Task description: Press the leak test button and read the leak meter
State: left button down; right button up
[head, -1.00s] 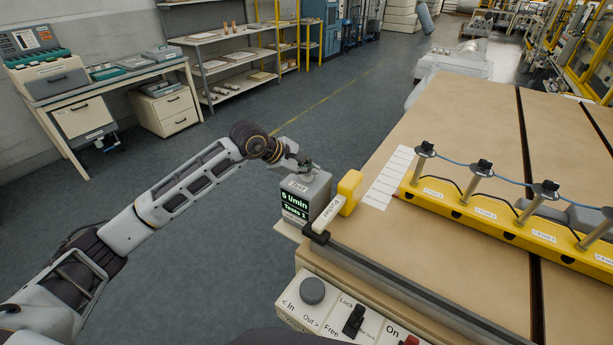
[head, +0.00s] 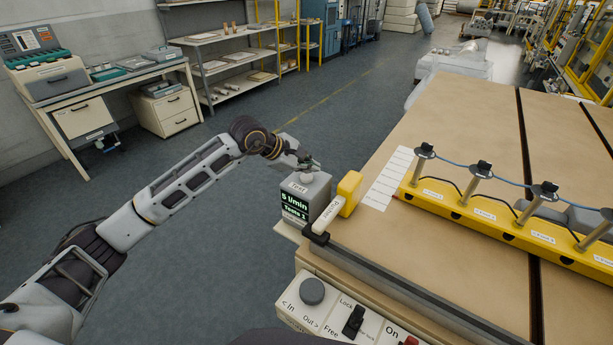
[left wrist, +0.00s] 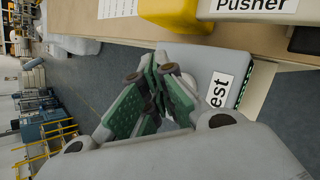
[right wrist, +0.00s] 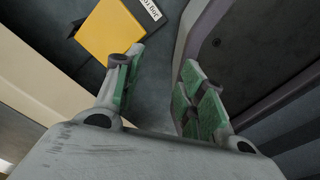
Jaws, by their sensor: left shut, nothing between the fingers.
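The leak meter (head: 303,203) is a grey box at the table's near left corner. Its top carries a "Test" label, which shows in the left wrist view too (left wrist: 220,90). Its dark screen (head: 295,207) reads "5 l/min" and, below, what looks like "Tests 1". My left gripper (head: 310,168) is shut and empty, with its fingertips at the box top. The left wrist view shows the closed green-padded fingers (left wrist: 158,75) over the box. My right gripper (right wrist: 158,75) is open and empty, seen only in the right wrist view.
A yellow block with a "Pusher" label (head: 349,187) stands right beside the meter. A yellow rail (head: 480,213) with several posts crosses the table (head: 450,120). A control panel with a knob (head: 312,291) and switches is at the near edge. Floor left of the table is clear.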

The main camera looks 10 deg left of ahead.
aim_at(308, 178)
pick_arm(q)
jog(key=shift+r, duration=0.7)
jog(key=shift+r+p, duration=0.5)
jog(key=shift+r, duration=0.25)
jog(key=shift+r+p, duration=0.4)
jog(key=shift+r, duration=0.7)
pick_arm(e)
jog(key=shift+a+r, duration=0.1)
jog(key=shift+r, duration=0.85)
jog(key=shift+s, duration=0.1)
